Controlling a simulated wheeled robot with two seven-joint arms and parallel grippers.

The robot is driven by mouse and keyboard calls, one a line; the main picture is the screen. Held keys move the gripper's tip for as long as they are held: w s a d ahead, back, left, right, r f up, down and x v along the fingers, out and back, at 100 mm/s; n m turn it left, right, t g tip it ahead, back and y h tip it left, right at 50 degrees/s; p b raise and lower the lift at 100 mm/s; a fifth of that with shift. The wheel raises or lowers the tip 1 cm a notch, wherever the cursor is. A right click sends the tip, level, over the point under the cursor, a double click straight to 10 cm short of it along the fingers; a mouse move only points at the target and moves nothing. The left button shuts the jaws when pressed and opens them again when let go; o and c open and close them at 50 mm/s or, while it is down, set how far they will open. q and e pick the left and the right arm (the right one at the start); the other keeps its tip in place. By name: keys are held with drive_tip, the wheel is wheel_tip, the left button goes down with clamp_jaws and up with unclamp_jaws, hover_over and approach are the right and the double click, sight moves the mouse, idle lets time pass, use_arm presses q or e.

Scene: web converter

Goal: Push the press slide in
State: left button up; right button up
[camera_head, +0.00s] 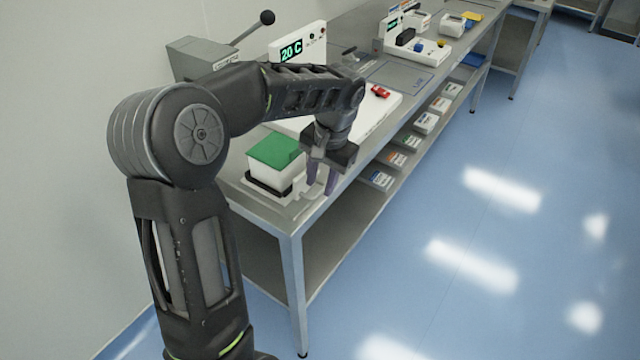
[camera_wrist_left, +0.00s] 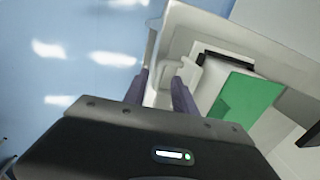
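A white block with a green top (camera_head: 275,148) sits in a black frame (camera_head: 268,190) on a light grey plate near the table's close end. I take this assembly as the press slide. It also shows in the left wrist view as a green panel (camera_wrist_left: 245,105), with the black frame (camera_wrist_left: 222,62) beside it. My left gripper (camera_head: 321,180) points down just right of the block, near the table's front edge. Its two fingers (camera_wrist_left: 160,88) are apart, with a pale upright tab of the plate (camera_wrist_left: 166,72) ahead of them. Contact cannot be told. My right gripper is not in view.
A grey press body with a ball-ended lever (camera_head: 267,17) and a display reading 20 C (camera_head: 291,51) stand by the wall. A red part (camera_head: 380,91) lies on a white board. Several small boxes (camera_head: 378,179) line the lower shelf. The blue floor (camera_head: 540,230) is clear.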

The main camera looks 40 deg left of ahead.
use_arm(q)
drive_tip(key=shift+a+f, duration=0.15)
drive_tip(key=shift+f, duration=0.85)
drive_tip(key=shift+c, duration=0.4)
clamp_jaws()
